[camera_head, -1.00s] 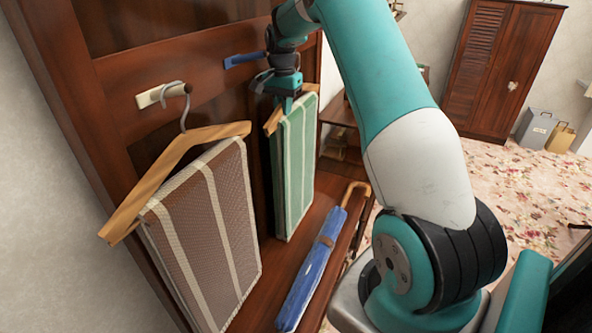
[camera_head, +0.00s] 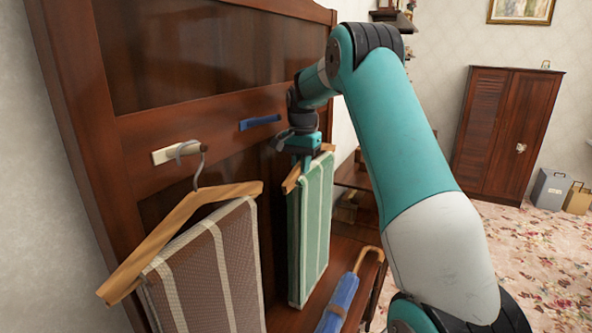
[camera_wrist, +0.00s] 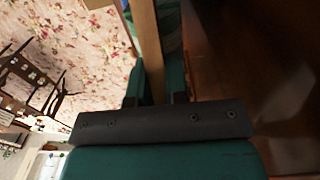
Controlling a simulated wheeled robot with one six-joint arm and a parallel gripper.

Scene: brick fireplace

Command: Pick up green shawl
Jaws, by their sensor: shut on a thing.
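The green shawl (camera_head: 316,215) with pale stripes hangs folded over a wooden hanger (camera_head: 290,184) in the head view. My gripper (camera_head: 305,160) is at the top of this hanger and shut on it, with the shawl hanging below. In the wrist view the wooden hanger bar (camera_wrist: 147,50) runs up from between the fingers of my gripper (camera_wrist: 158,85), and a bit of green cloth (camera_wrist: 170,28) shows beside it. The hanger's hook is hidden by the gripper.
A brown striped shawl (camera_head: 205,275) hangs on another hanger from a pale peg (camera_head: 176,153) at left. A blue peg (camera_head: 260,122) is bare on the wooden panel (camera_head: 215,115). A blue umbrella (camera_head: 340,300) leans below right. A wardrobe (camera_head: 505,130) stands far back right.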

